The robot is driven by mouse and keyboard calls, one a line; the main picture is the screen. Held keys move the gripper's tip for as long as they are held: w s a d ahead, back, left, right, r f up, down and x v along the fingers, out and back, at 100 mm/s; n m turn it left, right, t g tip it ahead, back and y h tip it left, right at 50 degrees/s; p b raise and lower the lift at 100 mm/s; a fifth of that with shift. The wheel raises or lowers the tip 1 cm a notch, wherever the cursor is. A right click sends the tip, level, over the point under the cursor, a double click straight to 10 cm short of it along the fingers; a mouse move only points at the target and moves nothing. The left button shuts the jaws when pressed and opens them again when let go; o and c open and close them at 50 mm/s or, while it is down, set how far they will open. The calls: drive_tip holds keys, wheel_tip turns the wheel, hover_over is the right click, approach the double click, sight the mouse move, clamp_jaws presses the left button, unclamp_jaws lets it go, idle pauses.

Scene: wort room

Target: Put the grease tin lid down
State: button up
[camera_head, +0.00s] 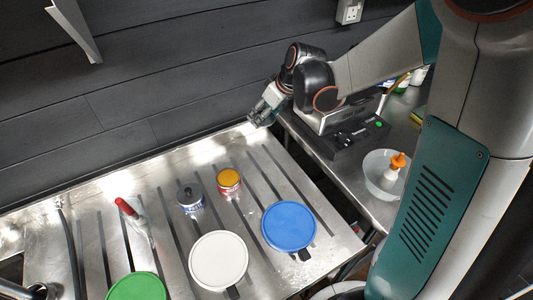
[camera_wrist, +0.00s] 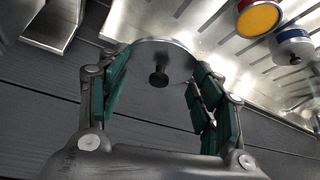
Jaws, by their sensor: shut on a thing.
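My gripper (camera_wrist: 155,90) is shut on a round grey lid (camera_wrist: 160,45) with a dark knob at its middle; its curved rim shows between the green finger pads. In the head view my gripper (camera_head: 262,112) is over the back edge of the steel drainboard, near the dark wall. The lid is hard to make out there. A red tin with a yellow top (camera_head: 229,181) stands on the drainboard, also in the wrist view (camera_wrist: 258,18). Beside it is a blue and white tin (camera_head: 191,200) with a dark knob on top, also in the wrist view (camera_wrist: 294,40).
Bare steel lies behind the tins.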

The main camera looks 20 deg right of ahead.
sight(262, 155)
wheel_tip(262, 155, down, 17)
drive_tip(key=b, duration=0.5)
drive_tip(key=shift+f+b, duration=0.15)
drive_tip(key=shift+b, duration=0.15)
drive_tip(key=o, duration=0.9)
